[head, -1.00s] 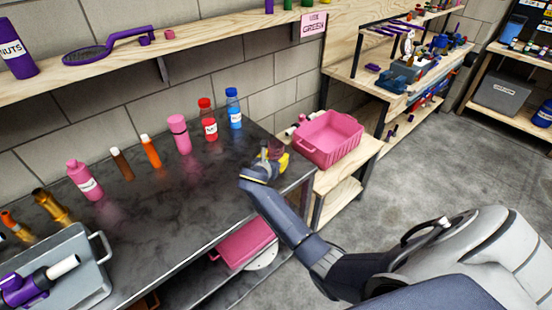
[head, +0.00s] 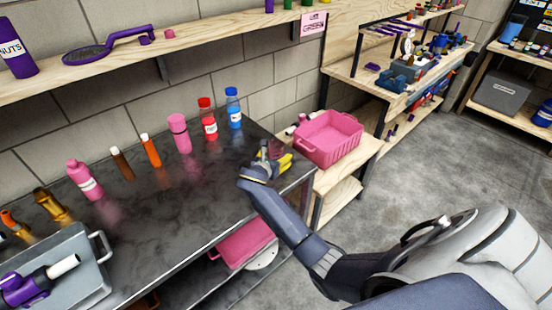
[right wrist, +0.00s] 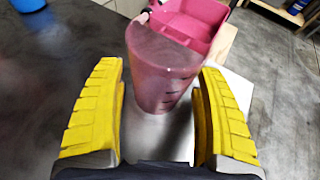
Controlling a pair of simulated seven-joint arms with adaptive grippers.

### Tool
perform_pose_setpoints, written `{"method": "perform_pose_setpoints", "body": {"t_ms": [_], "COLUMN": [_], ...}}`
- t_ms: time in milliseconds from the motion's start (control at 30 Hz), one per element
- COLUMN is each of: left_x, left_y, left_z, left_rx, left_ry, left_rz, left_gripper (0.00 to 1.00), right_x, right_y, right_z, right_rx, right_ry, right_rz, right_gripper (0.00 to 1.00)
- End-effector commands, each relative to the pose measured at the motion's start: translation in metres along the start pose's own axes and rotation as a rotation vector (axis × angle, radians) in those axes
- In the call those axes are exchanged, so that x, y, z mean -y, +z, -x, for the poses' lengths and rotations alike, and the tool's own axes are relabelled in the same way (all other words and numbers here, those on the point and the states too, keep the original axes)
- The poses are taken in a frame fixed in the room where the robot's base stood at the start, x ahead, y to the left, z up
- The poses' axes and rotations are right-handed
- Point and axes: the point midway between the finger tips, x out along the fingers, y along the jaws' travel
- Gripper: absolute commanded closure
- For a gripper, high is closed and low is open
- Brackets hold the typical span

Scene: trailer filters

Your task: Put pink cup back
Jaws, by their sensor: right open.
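The pink cup (right wrist: 160,75) is see-through and stands upright on the dark table near its right end. In the right wrist view it sits between and slightly beyond the yellow fingertips, with a gap on either side. My right gripper (right wrist: 160,70) is open around the cup. In the head view my right gripper (head: 276,158) is at the table's right end and largely hides the cup. My left gripper is not in view.
A pink bin (head: 330,140) stands on a wooden shelf just right of the table. A grey tray (head: 85,290) is at lower left. The table's middle is clear.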

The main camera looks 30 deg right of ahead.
Motion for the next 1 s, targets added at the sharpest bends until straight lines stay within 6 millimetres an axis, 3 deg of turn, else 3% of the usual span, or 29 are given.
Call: {"method": "perform_pose_setpoints", "body": {"t_ms": [600, 1000], "left_x": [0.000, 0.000], "left_y": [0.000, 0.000], "left_z": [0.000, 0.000], "left_rx": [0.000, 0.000], "left_ry": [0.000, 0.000], "left_rz": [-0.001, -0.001], "left_gripper": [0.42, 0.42], "right_x": [-0.001, 0.000], "right_y": [-0.001, -0.001], "right_z": [0.098, 0.117], "right_rx": [-0.002, -0.001], "right_ry": [0.002, 0.000], "right_rz": [-0.001, 0.000], "right_gripper": [0.28, 0.28]}}
